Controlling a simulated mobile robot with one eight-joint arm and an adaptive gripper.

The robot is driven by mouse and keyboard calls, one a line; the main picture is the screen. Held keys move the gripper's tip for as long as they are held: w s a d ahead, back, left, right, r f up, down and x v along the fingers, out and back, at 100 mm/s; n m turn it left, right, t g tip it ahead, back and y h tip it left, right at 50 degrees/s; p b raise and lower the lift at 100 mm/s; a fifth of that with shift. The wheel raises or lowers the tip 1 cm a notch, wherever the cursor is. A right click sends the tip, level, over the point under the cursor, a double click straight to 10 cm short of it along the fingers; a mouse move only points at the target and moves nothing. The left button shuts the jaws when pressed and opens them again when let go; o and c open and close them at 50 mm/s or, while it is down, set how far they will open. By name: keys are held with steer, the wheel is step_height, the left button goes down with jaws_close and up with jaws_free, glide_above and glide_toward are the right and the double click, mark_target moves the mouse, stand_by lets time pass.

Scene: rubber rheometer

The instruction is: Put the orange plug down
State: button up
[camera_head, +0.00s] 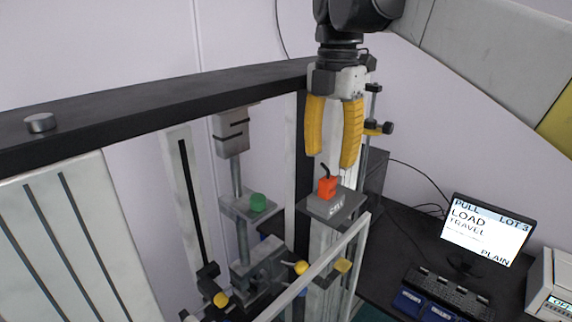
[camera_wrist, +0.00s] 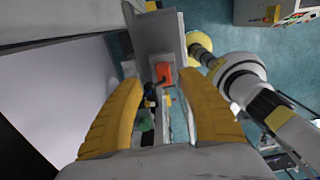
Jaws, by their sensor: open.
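The orange plug (camera_head: 327,187) stands upright on a small grey shelf (camera_head: 345,209) marked with white lettering, with a dark cable curving up from its top. My gripper (camera_head: 333,160) is above the plug, its yellow fingers open and apart from it. In the wrist view, the plug (camera_wrist: 164,73) shows beyond and between the two open fingers (camera_wrist: 168,100), on the grey shelf (camera_wrist: 152,35). Nothing is held between the fingers.
A green piece (camera_head: 258,202) sits on another small plate to the left. A black crossbeam (camera_head: 180,99) runs beside my gripper, and a pale rail (camera_head: 315,268) crosses below the shelf. A monitor (camera_head: 487,232) and keyboard (camera_head: 447,290) are on the dark desk at right.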

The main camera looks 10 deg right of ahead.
mark_target(328, 178)
steer(key=f, duration=0.2)
steer(key=f+p, duration=0.1)
steer(key=f, duration=0.1)
steer(key=s+f, duration=0.1)
steer(key=f, duration=0.1)
steer(key=shift+a+f+p, duration=0.15)
steer(key=shift+a+p, duration=0.1)
steer(key=shift+p, duration=0.05)
steer(key=shift+f, duration=0.45)
jaws_close()
